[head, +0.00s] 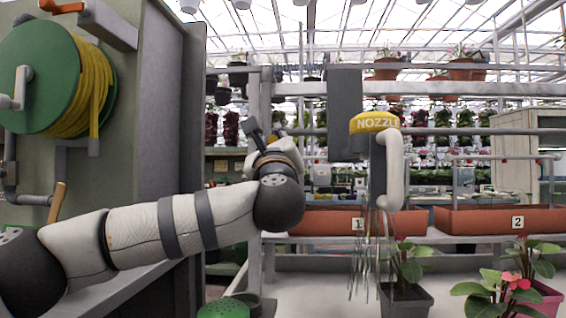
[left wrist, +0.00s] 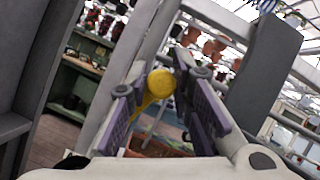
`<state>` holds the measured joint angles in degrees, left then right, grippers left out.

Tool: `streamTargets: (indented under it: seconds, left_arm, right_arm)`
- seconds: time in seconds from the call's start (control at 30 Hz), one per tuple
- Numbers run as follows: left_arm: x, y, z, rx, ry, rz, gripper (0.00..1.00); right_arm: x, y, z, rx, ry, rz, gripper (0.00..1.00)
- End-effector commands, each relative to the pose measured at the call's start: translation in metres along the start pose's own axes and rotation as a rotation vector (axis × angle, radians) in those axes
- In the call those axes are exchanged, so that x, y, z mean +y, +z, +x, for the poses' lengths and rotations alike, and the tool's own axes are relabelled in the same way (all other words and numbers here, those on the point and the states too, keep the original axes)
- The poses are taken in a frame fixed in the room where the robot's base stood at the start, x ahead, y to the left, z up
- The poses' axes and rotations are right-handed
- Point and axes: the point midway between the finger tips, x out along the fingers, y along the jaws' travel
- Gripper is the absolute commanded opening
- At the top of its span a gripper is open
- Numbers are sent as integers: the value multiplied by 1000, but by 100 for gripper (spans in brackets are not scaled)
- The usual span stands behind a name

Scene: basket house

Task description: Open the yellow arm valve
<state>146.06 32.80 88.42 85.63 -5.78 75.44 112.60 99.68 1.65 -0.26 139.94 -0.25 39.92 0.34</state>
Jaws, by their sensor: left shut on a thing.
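A yellow valve with a round knob end (left wrist: 160,84) and a thin arm slanting down to the left shows in the left wrist view. It sits between the two purple-padded fingers of my left gripper (left wrist: 165,112), which is shut on it. In the head view my left gripper (head: 265,132) is raised at mid-picture, left of the nozzle (head: 394,172). My right gripper is not in view.
A green hose reel (head: 40,78) with yellow hose is on the wall panel (head: 160,90) close at left. Terracotta planters numbered 1 (head: 318,220) and 2 (head: 470,222) stand on a shelf. Potted plants (head: 408,300) stand at front right. A green round object (head: 222,309) is at bottom centre.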

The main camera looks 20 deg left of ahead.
Motion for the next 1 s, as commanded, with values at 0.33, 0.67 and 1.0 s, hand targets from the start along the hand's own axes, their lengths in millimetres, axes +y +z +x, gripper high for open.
streamTargets:
  seconds: [0.33, 0.67, 1.0]
  left_arm:
    - [15, 2, 3, -7, 109, -208, 0]
    - [21, 7, 4, -14, 155, -299, 0]
    - [21, 8, 5, -15, 162, -313, 0]
  right_arm:
    - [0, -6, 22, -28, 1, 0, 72]
    - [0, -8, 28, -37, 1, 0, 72]
    - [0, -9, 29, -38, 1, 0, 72]
